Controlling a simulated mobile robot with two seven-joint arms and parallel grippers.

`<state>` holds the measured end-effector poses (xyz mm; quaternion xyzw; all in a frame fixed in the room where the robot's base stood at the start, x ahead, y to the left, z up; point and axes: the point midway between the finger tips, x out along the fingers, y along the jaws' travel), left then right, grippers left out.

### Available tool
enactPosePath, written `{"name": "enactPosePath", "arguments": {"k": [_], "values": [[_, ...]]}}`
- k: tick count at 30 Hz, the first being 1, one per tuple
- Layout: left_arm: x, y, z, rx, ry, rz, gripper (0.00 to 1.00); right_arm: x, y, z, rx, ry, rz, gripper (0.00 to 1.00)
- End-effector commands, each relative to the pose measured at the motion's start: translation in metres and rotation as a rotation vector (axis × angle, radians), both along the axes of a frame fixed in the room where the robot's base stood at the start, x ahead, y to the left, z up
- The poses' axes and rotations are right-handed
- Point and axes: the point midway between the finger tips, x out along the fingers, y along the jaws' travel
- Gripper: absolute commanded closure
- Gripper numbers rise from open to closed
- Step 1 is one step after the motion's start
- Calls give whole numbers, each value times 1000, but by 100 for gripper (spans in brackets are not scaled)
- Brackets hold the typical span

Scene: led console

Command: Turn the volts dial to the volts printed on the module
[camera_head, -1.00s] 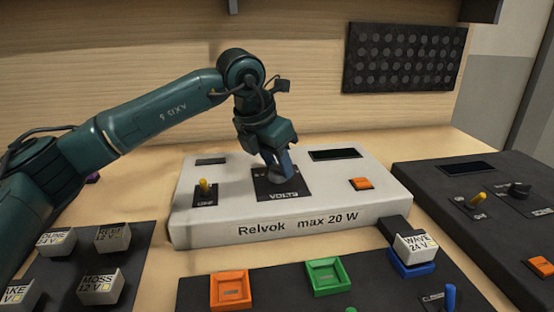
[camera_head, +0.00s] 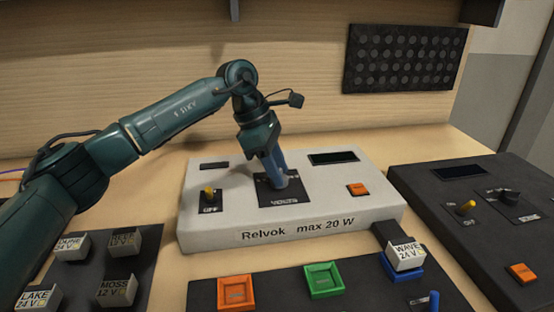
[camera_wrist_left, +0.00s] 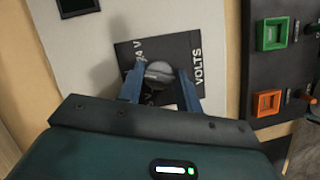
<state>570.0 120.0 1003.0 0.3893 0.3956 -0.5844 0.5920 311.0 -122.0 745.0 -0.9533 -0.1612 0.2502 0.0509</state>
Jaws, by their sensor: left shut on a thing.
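The white Relvok console (camera_head: 215,235) carries a black VOLTS plate (camera_head: 284,203) near its middle. My left gripper (camera_head: 280,183) reaches down onto this plate, its blue fingers shut on the volts dial. In the left wrist view the grey round dial (camera_wrist_left: 160,73) sits between the two fingertips (camera_wrist_left: 160,84). A partly covered "24 V" mark shows on the plate beside the dial; the pointer is hard to make out. The module (camera_head: 407,256) reading WAVE 24 V sits in the blue socket (camera_head: 403,272) at the front right. My right gripper is out of view.
The console also has a yellow switch (camera_head: 209,195) by OFF, an orange button (camera_head: 358,189) and a dark display (camera_head: 334,158). Several other modules stand on a dark tray (camera_head: 85,275) at left. A dark console (camera_head: 440,200) stands at right.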

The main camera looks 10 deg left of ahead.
Motion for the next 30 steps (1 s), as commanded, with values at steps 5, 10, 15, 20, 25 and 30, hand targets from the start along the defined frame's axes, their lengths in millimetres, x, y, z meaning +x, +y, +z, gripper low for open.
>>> {"name": "enactPosePath", "arguments": {"k": [5, 10, 15, 20, 25, 30], "values": [[1, -1, 3, 0, 1, -168, 88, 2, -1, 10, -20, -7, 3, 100], [2, -1, 3, 0, 1, -323, 88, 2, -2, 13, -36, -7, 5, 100], [2, -1, 2, 0, -1, -458, 88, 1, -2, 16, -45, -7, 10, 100], [3, -1, 1, 1, -1, -557, 88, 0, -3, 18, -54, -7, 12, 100], [3, -1, 1, 1, -2, -630, 88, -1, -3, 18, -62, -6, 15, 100], [3, -1, 0, 2, -2, -666, 88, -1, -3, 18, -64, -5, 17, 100]]}}
